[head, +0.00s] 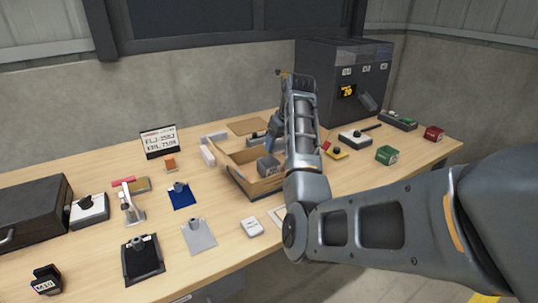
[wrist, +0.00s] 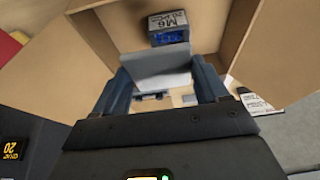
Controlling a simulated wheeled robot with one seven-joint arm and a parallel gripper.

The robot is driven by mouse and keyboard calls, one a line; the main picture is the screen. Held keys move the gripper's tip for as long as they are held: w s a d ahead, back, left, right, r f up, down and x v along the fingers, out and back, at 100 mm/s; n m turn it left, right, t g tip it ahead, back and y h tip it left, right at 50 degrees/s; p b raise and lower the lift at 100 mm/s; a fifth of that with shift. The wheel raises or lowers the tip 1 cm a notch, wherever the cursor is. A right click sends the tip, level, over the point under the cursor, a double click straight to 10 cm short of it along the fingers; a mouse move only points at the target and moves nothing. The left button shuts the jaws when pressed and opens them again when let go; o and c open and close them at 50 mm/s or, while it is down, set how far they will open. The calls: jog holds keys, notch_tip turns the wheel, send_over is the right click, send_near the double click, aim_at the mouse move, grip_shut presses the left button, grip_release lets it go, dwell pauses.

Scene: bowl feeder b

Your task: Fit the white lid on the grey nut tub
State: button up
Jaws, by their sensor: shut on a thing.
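The grey nut tub (wrist: 168,22), labelled M6, stands in an open cardboard box (wrist: 260,45); blue shows at its near side in the wrist view. In the head view the tub (head: 267,166) shows inside the box. My gripper (wrist: 160,78) is shut on a flat, pale grey-white plate that looks like the white lid (wrist: 158,68), with a blue finger at each side. The lid is close to the tub and overlaps its near edge in the picture; I cannot tell whether they touch. In the head view my gripper (head: 272,142) is over the box, and the lid is hidden.
The box walls (head: 255,187) rise around the tub. A dark dispenser (head: 343,85) stands behind, right of my arm. A green box (head: 387,155) and a red box (head: 434,133) stand at the right. A small white item (head: 251,227) lies in front of the box.

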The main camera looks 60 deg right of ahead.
aim_at(278, 149)
jog(key=w, duration=0.1)
jog(key=w+f, duration=0.2)
jog(key=shift+w+d+f, duration=0.2)
jog(key=shift+w+f, duration=0.05)
jog(key=shift+w, duration=0.15)
jog(key=shift+f+p, duration=0.4)
jog(key=shift+f, duration=1.55)
jog(key=shift+f, duration=0.1)
jog(key=o, duration=1)
jog(key=shift+o, duration=0.2)
jog(key=shift+r, duration=0.2)
jog(key=v, duration=1.2)
jog(key=shift+f, duration=0.1)
